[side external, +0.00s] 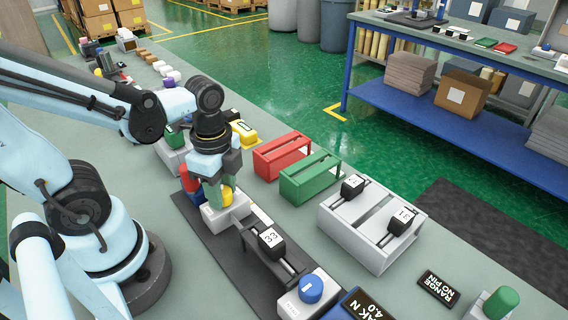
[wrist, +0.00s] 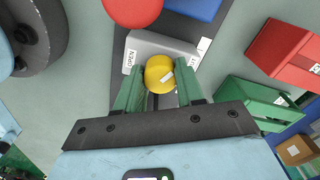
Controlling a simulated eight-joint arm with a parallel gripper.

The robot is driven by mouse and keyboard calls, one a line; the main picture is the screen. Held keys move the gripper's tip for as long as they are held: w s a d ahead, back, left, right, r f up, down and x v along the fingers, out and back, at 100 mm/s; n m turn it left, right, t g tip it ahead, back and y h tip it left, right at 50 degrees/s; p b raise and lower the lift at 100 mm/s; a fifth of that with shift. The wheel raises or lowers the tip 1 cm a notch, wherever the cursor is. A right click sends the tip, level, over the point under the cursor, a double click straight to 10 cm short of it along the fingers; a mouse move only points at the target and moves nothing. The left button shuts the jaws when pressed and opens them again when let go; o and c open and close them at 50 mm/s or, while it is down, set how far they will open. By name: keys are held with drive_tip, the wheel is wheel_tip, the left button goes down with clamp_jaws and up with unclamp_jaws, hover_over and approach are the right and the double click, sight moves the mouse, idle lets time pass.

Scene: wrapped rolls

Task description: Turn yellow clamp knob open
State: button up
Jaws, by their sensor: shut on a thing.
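The yellow clamp knob (wrist: 160,74) sits on a light grey block (wrist: 140,42) in the wrist view, with a white mark on its face. A label reading OPEN (wrist: 129,62) is on the block's left side. My gripper (wrist: 153,85) has its green fingers on both sides of the knob and is shut on it. In the side view the yellow knob (side external: 227,197) shows under my gripper (side external: 222,190), partly hidden by the fingers. The grey block (side external: 225,212) stands on a dark mat.
A red knob (wrist: 133,10) and a blue part (wrist: 190,8) are close by. Red (side external: 283,154) and green (side external: 310,179) boxes stand to the right. A rail with a black block marked 33 (side external: 270,243) and a blue knob (side external: 311,288) are nearer the camera.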

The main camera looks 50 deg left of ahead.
drive_tip(key=shift+n, duration=0.3)
drive_tip(key=n, duration=0.5)
drive_tip(key=shift+n, duration=0.4)
drive_tip(key=n, duration=1.1)
drive_tip(key=shift+d+n, duration=0.1)
drive_tip(key=shift+n, duration=0.2)
drive_tip(key=n, duration=0.5)
drive_tip(key=shift+n, duration=0.3)
drive_tip(key=o, duration=1)
drive_tip(key=shift+o, duration=0.2)
